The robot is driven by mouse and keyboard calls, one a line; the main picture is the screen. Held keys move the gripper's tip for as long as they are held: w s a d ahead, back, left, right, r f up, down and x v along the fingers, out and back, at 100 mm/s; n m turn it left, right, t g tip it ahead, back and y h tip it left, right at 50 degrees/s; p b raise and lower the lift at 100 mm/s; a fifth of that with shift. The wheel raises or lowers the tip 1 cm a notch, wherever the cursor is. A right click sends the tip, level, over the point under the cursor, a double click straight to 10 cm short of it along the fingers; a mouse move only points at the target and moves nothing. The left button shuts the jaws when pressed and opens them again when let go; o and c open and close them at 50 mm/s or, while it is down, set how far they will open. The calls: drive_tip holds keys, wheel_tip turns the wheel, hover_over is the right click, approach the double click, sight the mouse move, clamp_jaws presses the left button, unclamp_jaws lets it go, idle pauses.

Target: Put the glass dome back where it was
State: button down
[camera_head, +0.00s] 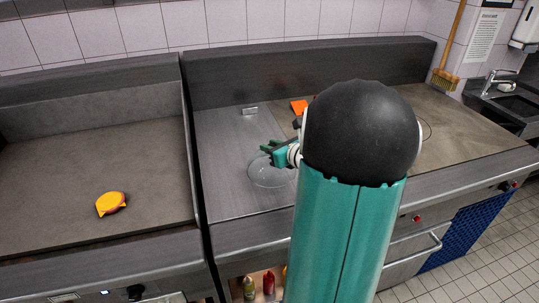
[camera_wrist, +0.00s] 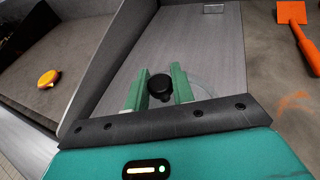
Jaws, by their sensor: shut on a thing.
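The glass dome (camera_head: 268,177) is clear and faint, over the steel counter section in the head view. Its black knob (camera_wrist: 160,84) shows between my fingers in the wrist view, and a faint curve of the glass (camera_wrist: 201,88) shows to the right. My gripper (camera_head: 272,151) has green fingers and is shut on the knob; it also shows in the wrist view (camera_wrist: 160,88). I cannot tell whether the dome's rim touches the counter. My arm hides part of the counter to the right.
A yellow-orange round object (camera_head: 110,203) sits on the left counter, beyond a raised divider. An orange spatula (camera_head: 299,107) lies at the back, with its handle clear in the wrist view (camera_wrist: 304,45). A small metal piece (camera_head: 250,111) is near the back wall. Bottles (camera_head: 268,282) stand below.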

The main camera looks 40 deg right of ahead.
drive_tip(key=shift+w+d+f, duration=0.2)
drive_tip(key=shift+d+f, duration=0.3)
drive_tip(key=shift+f, duration=0.1)
drive_tip(key=shift+w+d+f, duration=0.1)
drive_tip(key=shift+d+f, duration=0.1)
drive_tip(key=shift+f, duration=1.55)
drive_tip(key=shift+f, duration=0.15)
drive_tip(key=c, duration=1.2)
unclamp_jaws()
